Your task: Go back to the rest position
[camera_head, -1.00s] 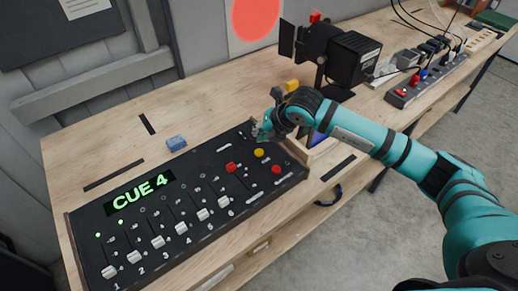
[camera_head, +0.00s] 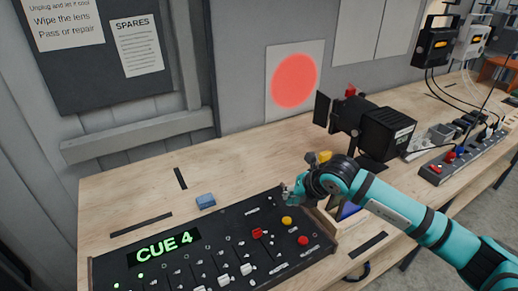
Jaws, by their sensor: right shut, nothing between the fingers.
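My right gripper (camera_head: 291,194) is in the head view, at the end of the teal arm that comes in from the right. It is shut and empty, over the far right corner of the black control desk (camera_head: 190,264). I cannot tell whether it touches the desk. The desk's screen (camera_head: 165,246) reads CUE 4 in green. A yellow button (camera_head: 287,221) and a red button (camera_head: 303,240) show just below the gripper. My left gripper is not in view.
A black stage lamp (camera_head: 385,130) stands behind my right arm. A power strip (camera_head: 465,155) with plugs and cables lies at the right. The bench's back left is mostly clear.

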